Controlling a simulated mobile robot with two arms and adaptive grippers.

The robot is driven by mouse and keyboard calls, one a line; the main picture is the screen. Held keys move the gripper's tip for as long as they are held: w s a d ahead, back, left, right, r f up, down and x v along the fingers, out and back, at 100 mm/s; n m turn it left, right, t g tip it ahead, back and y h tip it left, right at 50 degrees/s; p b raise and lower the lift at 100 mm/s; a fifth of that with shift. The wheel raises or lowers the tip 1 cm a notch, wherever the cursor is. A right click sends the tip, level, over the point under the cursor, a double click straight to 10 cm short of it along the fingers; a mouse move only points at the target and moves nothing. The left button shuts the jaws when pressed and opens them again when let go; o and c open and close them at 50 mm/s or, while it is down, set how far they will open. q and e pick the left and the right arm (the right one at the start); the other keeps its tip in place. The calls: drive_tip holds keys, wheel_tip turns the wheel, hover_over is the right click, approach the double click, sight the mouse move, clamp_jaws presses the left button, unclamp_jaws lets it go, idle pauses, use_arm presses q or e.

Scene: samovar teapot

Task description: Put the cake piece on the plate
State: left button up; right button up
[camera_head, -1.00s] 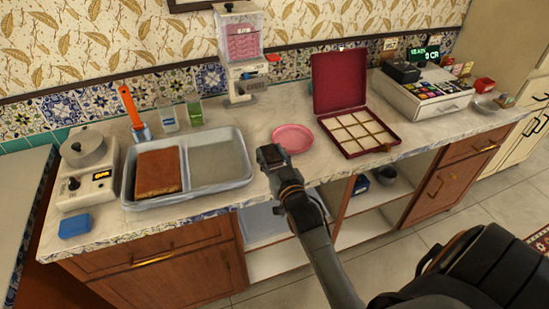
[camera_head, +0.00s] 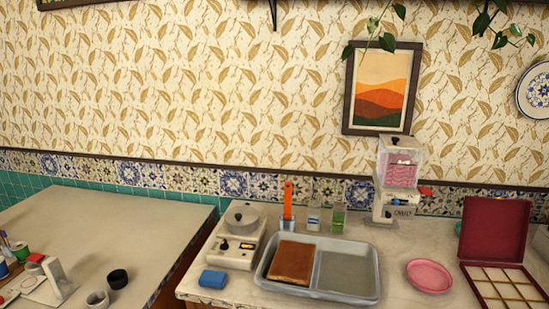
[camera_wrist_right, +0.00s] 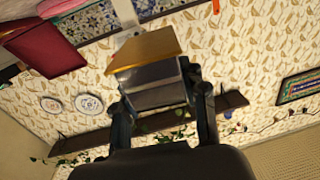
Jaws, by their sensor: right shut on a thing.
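The pink plate (camera_head: 430,275) lies on the marble counter at the lower right of the head view, and nothing shows on it. A brown cake slab (camera_head: 292,262) fills the left side of a grey tray (camera_head: 372,296); the tray's right side looks bare. In the right wrist view my right gripper (camera_wrist_right: 160,98) is shut on a block with a golden-brown face and grey sides, which looks like the cake piece (camera_wrist_right: 145,50). It is held clear of any surface I can see. Neither gripper shows in the head view.
An open red box with compartments (camera_head: 495,235) stands right of the plate. A dispenser (camera_head: 398,180) stands behind. A scale (camera_head: 238,240), blue sponge (camera_head: 213,279) and orange-handled tool (camera_head: 288,197) are around the tray. Another counter with cups (camera_head: 118,278) is at left.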

drive_tip(key=s+a+r+n+y, duration=0.1)
drive_tip(key=s+a+r, duration=0.1)
drive_tip(key=s+a, duration=0.35)
drive_tip(key=s+a+r+y, duration=0.1)
drive_tip(key=s+a+r, duration=0.1)
drive_tip(key=s, duration=0.6)
drive_tip(key=shift+m+h, duration=0.3)
drive_tip(key=shift+h, duration=0.6)
drive_tip(key=w+d+f, duration=0.1)
drive_tip(key=w, duration=0.2)
drive_tip(key=w+d+f, duration=0.1)
drive_tip(key=w+d, duration=0.1)
drive_tip(key=w, duration=0.2)
drive_tip(key=w+d+f, duration=0.1)
drive_tip(key=w+d, duration=0.1)
drive_tip(key=w, duration=0.1)
drive_tip(key=shift+w+d, duration=0.2)
drive_tip(key=shift+w, duration=0.2)
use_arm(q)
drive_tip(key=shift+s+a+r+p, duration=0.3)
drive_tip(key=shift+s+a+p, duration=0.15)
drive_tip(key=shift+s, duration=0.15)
use_arm(e)
drive_tip(key=w+d+m+h, duration=0.1)
drive_tip(key=w+d+h, duration=0.1)
drive_tip(key=w+d, duration=0.6)
drive_tip(key=shift+w, duration=1.1)
